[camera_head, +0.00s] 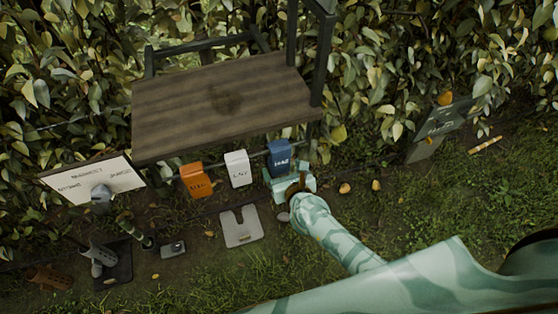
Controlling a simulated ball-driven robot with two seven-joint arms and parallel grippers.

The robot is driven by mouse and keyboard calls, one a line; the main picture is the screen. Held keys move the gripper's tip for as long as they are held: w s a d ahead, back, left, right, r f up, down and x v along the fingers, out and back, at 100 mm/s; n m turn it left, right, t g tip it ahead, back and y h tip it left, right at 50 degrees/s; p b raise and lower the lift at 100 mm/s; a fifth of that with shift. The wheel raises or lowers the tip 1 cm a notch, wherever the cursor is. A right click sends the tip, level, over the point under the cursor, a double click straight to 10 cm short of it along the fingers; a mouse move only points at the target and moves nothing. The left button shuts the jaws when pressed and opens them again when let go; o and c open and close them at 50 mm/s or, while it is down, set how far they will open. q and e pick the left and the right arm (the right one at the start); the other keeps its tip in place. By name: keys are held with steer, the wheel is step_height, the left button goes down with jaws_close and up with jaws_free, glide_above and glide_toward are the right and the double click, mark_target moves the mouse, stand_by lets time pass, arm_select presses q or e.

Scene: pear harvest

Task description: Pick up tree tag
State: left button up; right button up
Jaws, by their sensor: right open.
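Three tags hang side by side from a thin rail below the front of a wooden bench: an orange tag (196,181), a white tag (237,169) and a blue tag (280,155). Each carries small lettering, too small to read surely. My right gripper (287,176), pale mint green, is open just below and in front of the blue tag. It overlaps the tag's lower edge in the picture; I cannot tell whether it touches. My left gripper is not in view.
The wooden bench (215,105) has dark posts. A white sign (95,177) stands left, a grey-green sign (437,130) right. A pale notched plate (241,227) and grey boots (101,257) lie in front. Leafy hedge backs everything; grass at right is mostly open.

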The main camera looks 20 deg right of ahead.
mark_target(282, 166)
steer(key=x, duration=0.2)
steer(key=b+x, duration=0.1)
steer(key=x, duration=0.1)
steer(key=shift+f+b, duration=0.3)
steer(key=shift+f, duration=0.05)
steer(key=shift+w+d, duration=0.1)
steer(key=shift+w, duration=0.15)
steer(key=shift+r, duration=0.1)
steer(key=c, duration=1.1)
